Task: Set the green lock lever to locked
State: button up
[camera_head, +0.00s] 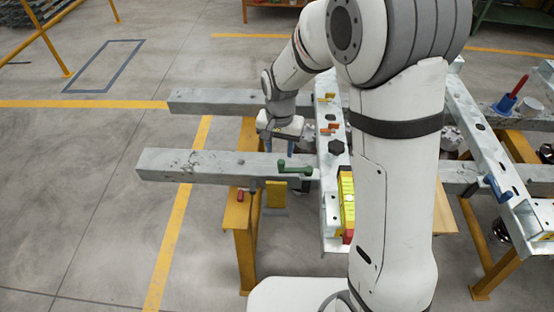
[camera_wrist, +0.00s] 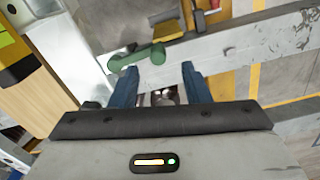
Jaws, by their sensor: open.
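The green lock lever (camera_head: 295,169) lies roughly along the near grey beam, close to the cross rail, with a raised knob at its left end. My gripper (camera_head: 281,138) is above and behind the near beam in the head view, pointing down. In the wrist view my gripper (camera_wrist: 158,72) has its two blue fingers apart with nothing held between them. I cannot tell the lever's lock state from any marking.
The near beam (camera_head: 200,168) and far beam (camera_head: 215,102) run left from the cross rail (camera_head: 330,190). A black knob (camera_head: 336,147), orange parts (camera_head: 330,128) and a yellow block (camera_head: 347,205) sit on the rail. A yellow stand (camera_head: 240,230) is below.

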aim_at(282, 162)
jog(key=f, duration=0.7)
jog(key=shift+w+d+f, duration=0.1)
jog(key=shift+d+f, duration=0.1)
jog(key=shift+f, duration=0.2)
grip_shut()
jog(key=shift+d, duration=0.1)
dwell(0.3)
